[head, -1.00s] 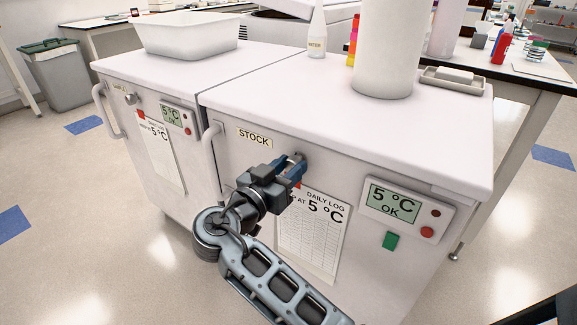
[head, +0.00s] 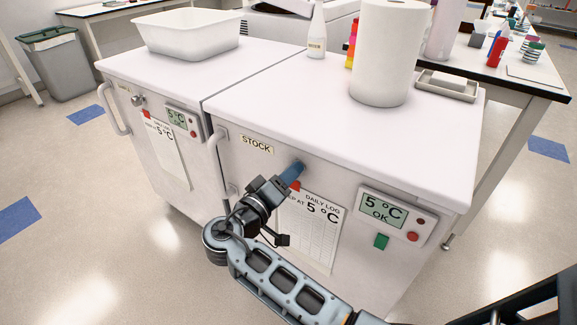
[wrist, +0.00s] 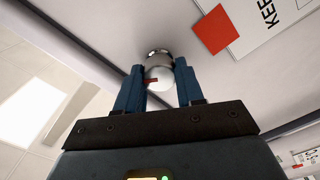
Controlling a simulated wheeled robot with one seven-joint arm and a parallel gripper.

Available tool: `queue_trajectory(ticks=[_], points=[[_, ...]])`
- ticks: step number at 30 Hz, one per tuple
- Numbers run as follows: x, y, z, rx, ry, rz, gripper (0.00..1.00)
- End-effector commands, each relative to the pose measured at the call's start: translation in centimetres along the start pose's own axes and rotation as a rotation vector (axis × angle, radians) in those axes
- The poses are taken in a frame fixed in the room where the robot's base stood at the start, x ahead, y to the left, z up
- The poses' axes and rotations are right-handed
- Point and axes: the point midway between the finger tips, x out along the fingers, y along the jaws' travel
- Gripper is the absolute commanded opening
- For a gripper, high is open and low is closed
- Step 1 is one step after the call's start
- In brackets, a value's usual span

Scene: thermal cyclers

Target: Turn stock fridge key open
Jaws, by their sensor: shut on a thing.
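The stock fridge (head: 330,145) is the right one of two white fridges, with a "STOCK" label (head: 256,144) on its front. My gripper (head: 292,172) is at the lock to the right of that label. In the wrist view my gripper (wrist: 160,82) has its two blue fingers shut on the round metal key (wrist: 160,77), one finger on each side. A small red mark shows on the key's face. A silver lock collar (wrist: 159,55) shows behind it. In the head view my fingers hide the key and lock. The fridge door looks closed.
The fridge handle (head: 223,165) stands left of my gripper. A daily log sheet (head: 308,228) with a red magnet and a 5 °C display (head: 388,210) are to the right. A paper roll (head: 388,65) and a bottle (head: 317,38) stand on top. Floor is clear at left.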

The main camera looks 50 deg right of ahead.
Motion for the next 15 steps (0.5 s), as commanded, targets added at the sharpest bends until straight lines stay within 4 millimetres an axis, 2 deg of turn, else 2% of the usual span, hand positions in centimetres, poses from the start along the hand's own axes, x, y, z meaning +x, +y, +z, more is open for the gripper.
queue_trajectory(ticks=[15], points=[[-0.01,0.19,-0.22,-0.44,0.001,-0.001,0.07]])
